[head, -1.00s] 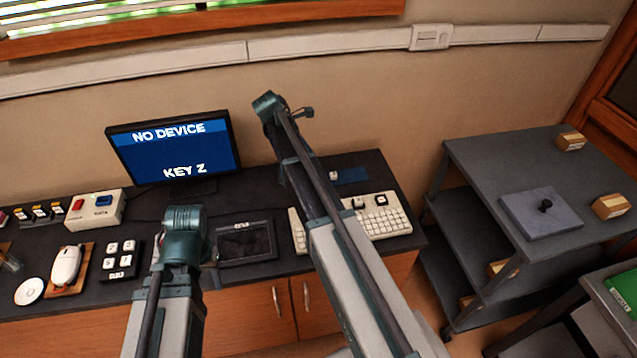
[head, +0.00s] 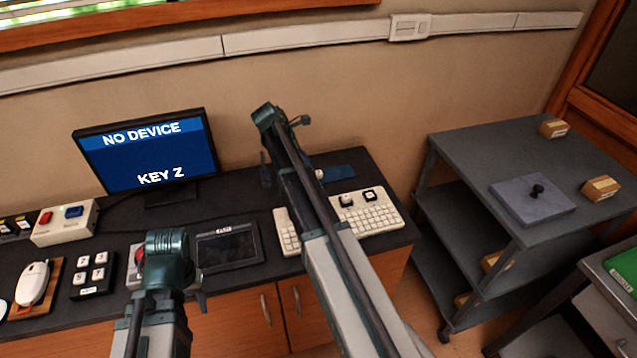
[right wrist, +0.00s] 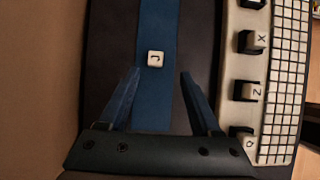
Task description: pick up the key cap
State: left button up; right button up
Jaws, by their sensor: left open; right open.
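A small white key cap with a dark letter, hard to read, lies on a blue strip (right wrist: 158,110). In the right wrist view the key cap (right wrist: 155,58) sits just beyond and between the fingertips of my right gripper (right wrist: 159,73), which is open and empty. In the head view the key cap (head: 319,174) shows partly beside my right arm, on the blue strip (head: 340,171); that arm mostly hides my right gripper. My left gripper (head: 201,300) is low at the desk's front, largely hidden by its own wrist; it is open.
A monitor (head: 150,152) reads "NO DEVICE, KEY Z". A dark tablet (head: 228,247) and a four-key block (head: 93,274) lie left.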

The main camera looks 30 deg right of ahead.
aim_at(318, 172)
jog(key=shift+d+f, duration=0.2)
jog(key=shift+f, duration=0.1)
jog(key=b+x, duration=0.4)
jog(key=x, duration=0.1)
jog(key=shift+w+d, duration=0.3)
jog(key=shift+r, duration=0.15)
grip_shut()
